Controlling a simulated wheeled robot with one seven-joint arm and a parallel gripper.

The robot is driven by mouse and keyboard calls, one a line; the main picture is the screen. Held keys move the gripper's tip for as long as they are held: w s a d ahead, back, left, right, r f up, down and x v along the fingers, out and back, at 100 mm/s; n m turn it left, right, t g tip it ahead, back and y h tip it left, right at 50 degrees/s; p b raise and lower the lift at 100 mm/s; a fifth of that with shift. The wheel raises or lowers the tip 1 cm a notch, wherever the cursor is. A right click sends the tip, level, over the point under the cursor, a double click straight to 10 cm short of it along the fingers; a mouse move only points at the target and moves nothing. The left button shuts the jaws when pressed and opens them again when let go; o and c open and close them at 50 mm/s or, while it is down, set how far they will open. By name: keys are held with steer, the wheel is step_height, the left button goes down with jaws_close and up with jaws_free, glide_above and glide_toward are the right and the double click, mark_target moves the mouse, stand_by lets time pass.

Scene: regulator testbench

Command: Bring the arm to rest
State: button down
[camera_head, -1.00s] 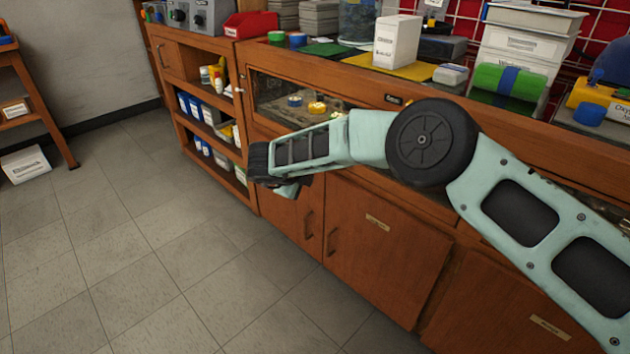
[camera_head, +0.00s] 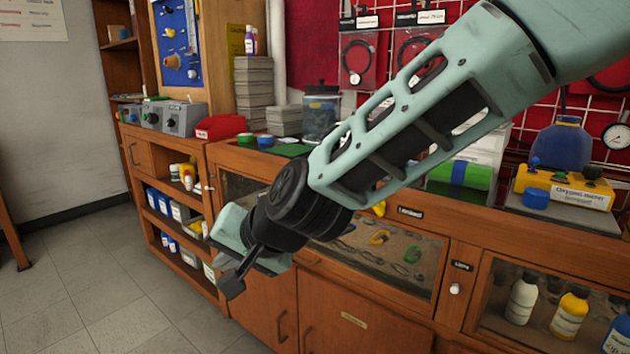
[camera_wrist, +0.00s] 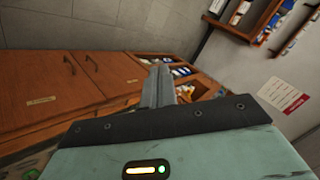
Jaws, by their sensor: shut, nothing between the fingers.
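My arm reaches in from the upper right of the head view, and its forearm crosses in front of the workbench. My gripper (camera_head: 232,284) hangs at the arm's end, at the lower left of the arm, in front of the cabinet doors. It is shut and holds nothing. In the wrist view, the shut fingers of my gripper (camera_wrist: 158,85) point away from the camera toward the cabinets. The arm hides part of the bench top and its glass front.
The wooden workbench (camera_head: 375,325) runs along the right. An open shelf (camera_head: 165,215) with bottles and boxes stands at its left end. A red bin (camera_head: 220,127) and a glass jar (camera_head: 320,115) sit on top. The tiled floor (camera_head: 80,305) at lower left is clear.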

steer(key=s+d+f+n+g+h, duration=0.2)
steer(key=s+d+f+n+h, duration=0.15)
steer(key=s+d, duration=0.8)
steer(key=s+d+f+n+g+h, duration=0.2)
steer(key=s+d+n+g+h, duration=0.15)
steer(key=s+d, duration=0.85)
steer(key=w+d+r+p, duration=0.1)
steer(key=d+r+p, duration=0.1)
steer(key=r+p, duration=0.9)
steer(key=w+d+r+p, duration=0.1)
steer(key=d+r+p, duration=0.1)
steer(key=r+p, duration=0.9)
steer(key=shift+w+d+r+n+h+p, duration=0.2)
steer(key=shift+w+r+n+h+p, duration=0.1)
steer(key=shift+r+p, duration=0.1)
